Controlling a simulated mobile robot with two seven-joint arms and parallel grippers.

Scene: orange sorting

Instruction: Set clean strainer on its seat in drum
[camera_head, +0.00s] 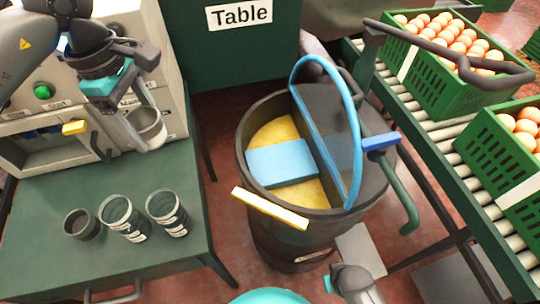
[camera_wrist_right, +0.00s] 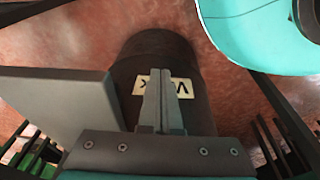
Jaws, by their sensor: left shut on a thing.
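A silver-rimmed cup-shaped strainer (camera_head: 148,130) is held above the left part of the green table by my left gripper (camera_head: 139,113), which is shut on its rim side. The strainer hangs near the front of a beige machine. The dark drum (camera_head: 246,150) stands right of the table, with yellow contents (camera_head: 275,135) and a light blue block (camera_head: 282,163) inside. The strainer seat cannot be made out. My right gripper (camera_wrist_right: 160,90) is shut and empty in the right wrist view, in front of a labelled dark drum.
A small dark cup (camera_head: 82,224) and two labelled cups (camera_head: 125,218) (camera_head: 168,213) stand on the green table (camera_head: 150,270). A yellow bar (camera_head: 270,208) crosses the drum's front rim. Egg-like oranges fill green crates (camera_head: 435,85) on a roller conveyor (camera_head: 425,125) at right.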

